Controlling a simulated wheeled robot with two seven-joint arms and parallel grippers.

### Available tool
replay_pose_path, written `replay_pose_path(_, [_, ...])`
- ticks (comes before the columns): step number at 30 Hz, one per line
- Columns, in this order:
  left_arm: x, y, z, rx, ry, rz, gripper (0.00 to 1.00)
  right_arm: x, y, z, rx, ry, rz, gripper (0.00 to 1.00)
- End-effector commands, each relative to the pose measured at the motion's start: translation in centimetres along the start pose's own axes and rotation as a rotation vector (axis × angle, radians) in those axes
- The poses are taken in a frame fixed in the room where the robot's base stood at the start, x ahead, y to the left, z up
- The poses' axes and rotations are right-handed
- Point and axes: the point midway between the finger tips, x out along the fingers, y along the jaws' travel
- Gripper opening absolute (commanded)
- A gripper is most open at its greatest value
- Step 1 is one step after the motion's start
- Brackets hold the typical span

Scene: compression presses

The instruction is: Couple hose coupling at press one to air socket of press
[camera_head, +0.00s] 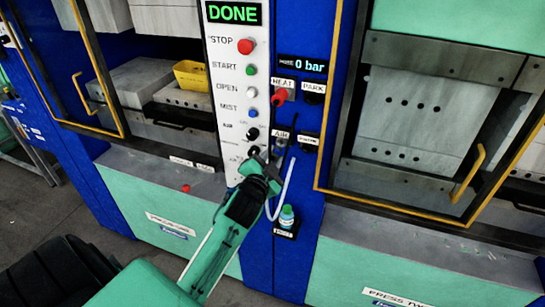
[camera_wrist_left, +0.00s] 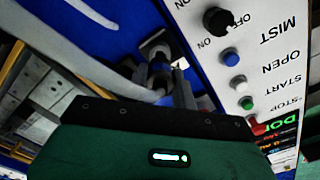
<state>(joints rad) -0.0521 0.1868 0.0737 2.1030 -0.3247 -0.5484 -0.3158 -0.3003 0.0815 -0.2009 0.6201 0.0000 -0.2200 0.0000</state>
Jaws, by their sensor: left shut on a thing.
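My left gripper (camera_head: 266,168) is in front of the blue panel of press one, beside the lower right edge of the white control panel. It is shut on the hose coupling (camera_wrist_left: 158,68), a dark and metallic piece between the fingers in the left wrist view. The pale hose (camera_head: 287,183) loops down from there. The air socket (camera_head: 280,141), under its label, is just above and right of the gripper and partly hidden. In the left wrist view the coupling's front end is close to a metal fitting on the blue panel; I cannot tell whether they touch. My right gripper is not in view.
The control panel (camera_head: 236,100) reads DONE and carries several buttons and knobs. The hose display (camera_head: 303,65) reads 0 bar. A red fitting (camera_head: 279,95) sits under HEAT, beside the PARK socket (camera_head: 313,98). An orange-framed door (camera_head: 325,150) is right.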

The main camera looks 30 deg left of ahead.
Motion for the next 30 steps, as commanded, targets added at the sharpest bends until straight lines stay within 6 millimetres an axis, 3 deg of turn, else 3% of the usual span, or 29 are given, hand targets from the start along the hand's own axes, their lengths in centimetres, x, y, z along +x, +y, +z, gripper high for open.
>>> replay_pose_path(30, [0.06,0.0,0.01,0.0,0.0,0.0,0.03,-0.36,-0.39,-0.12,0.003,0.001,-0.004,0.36])
